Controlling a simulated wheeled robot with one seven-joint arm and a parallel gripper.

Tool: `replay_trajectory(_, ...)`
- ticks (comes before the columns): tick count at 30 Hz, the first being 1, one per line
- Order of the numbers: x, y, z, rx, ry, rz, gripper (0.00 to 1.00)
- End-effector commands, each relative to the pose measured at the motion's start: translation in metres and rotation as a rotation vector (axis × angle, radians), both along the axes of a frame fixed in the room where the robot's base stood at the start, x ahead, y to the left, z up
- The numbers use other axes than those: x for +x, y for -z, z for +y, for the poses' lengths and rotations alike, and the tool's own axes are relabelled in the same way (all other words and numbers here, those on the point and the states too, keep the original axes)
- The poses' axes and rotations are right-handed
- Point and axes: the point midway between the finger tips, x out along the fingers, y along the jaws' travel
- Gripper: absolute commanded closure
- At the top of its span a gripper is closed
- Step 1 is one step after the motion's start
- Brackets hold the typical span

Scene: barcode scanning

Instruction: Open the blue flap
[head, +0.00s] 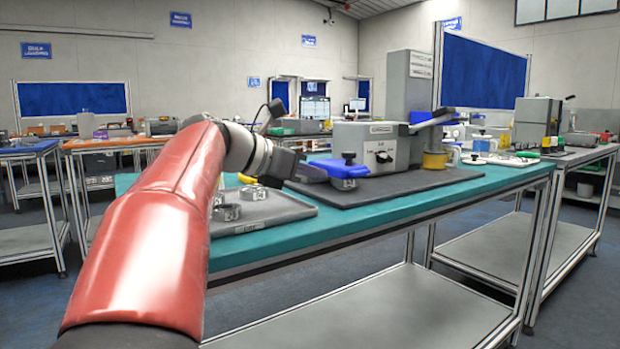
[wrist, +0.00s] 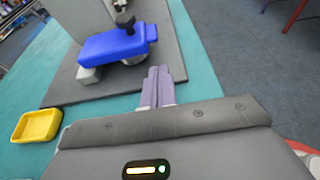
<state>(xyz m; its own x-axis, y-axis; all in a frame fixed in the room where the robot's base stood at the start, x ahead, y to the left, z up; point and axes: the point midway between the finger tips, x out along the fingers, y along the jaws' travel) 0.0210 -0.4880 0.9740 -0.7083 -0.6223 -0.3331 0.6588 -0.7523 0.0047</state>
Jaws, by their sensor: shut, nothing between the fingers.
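The blue flap (head: 348,170) is a flat blue piece on a metal base, at the front of a grey machine (head: 368,138) on the dark mat. It also shows in the wrist view (wrist: 110,46), with a black knob at its far side and a pale metal part under its left end. The flap looks lowered and roughly level. My gripper (head: 322,176) comes in from the left, just beside the flap. In the wrist view its purple-grey fingers (wrist: 158,76) are together and empty, pointing at the flap's near right side. I cannot tell whether they touch it.
A grey tray (head: 292,212) with metal clamp-like parts lies on the teal table (head: 420,211), below my arm. A yellow bin (wrist: 37,125) stands at left in the wrist view. The dark mat (head: 430,186) is bare right of the flap.

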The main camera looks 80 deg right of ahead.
Motion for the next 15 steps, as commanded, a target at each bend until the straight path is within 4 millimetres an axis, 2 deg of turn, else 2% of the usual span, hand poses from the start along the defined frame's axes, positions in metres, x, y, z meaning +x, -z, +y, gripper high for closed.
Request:
replay_trajectory(6,-0.03,0.015,-0.025,0.003,0.002,0.003,1.0)
replay_trajectory(15,-0.057,0.027,-0.05,0.002,-0.003,0.004,1.0)
